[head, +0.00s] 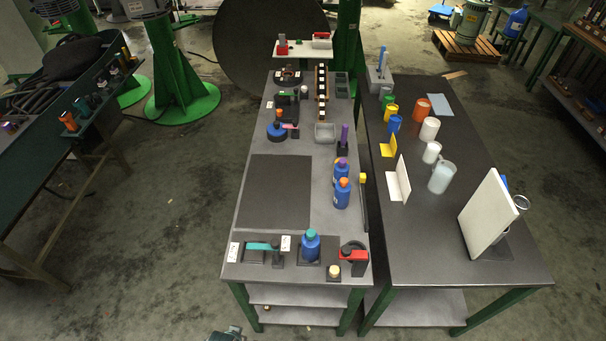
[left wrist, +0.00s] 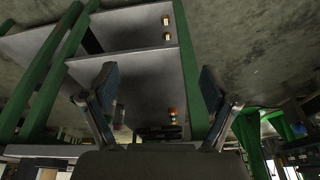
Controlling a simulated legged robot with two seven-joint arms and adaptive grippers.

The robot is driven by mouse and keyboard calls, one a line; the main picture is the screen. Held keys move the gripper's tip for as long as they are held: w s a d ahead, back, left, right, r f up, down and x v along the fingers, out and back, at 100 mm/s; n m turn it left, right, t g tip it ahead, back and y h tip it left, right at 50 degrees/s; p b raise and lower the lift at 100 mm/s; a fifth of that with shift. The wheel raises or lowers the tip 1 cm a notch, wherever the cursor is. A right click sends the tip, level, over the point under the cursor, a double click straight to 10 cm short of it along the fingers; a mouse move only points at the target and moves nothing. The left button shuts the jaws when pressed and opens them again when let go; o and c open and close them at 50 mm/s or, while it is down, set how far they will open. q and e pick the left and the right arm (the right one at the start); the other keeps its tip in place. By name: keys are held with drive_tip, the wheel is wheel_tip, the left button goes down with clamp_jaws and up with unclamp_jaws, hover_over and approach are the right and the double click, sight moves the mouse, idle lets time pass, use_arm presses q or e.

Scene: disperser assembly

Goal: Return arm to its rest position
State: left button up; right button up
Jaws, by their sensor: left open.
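My left gripper (left wrist: 158,88) is open and empty, its two dark fingers spread apart in the left wrist view. Beyond the fingers there are grey shelves (left wrist: 135,45) and green legs (left wrist: 50,70) of a table. In the head view only a small part of my left gripper (head: 226,335) shows at the bottom edge, below and in front of the grey table (head: 232,262). It is apart from everything on the table. My right gripper is in neither view.
On the grey table a blue bottle with a teal cap (head: 310,245) stands near the front, beside a red-handled tool (head: 353,256). A dark mat (head: 275,190) lies behind, bare. A dark table (head: 460,245) with cups and a white panel (head: 489,212) adjoins at right.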

use_arm(q)
drive_tip(key=s+f+g, duration=0.1)
drive_tip(key=s+f, duration=0.2)
drive_tip(key=f, duration=0.8)
drive_tip(key=s+f, duration=0.3)
drive_tip(key=f, duration=0.8)
drive_tip(key=s+a+f+g, duration=0.1)
drive_tip(key=s+a+f, duration=0.2)
drive_tip(key=s+f, duration=0.9)
drive_tip(key=s, duration=0.3)
drive_tip(key=shift+a+b, duration=0.3)
drive_tip(key=shift+b, duration=0.1)
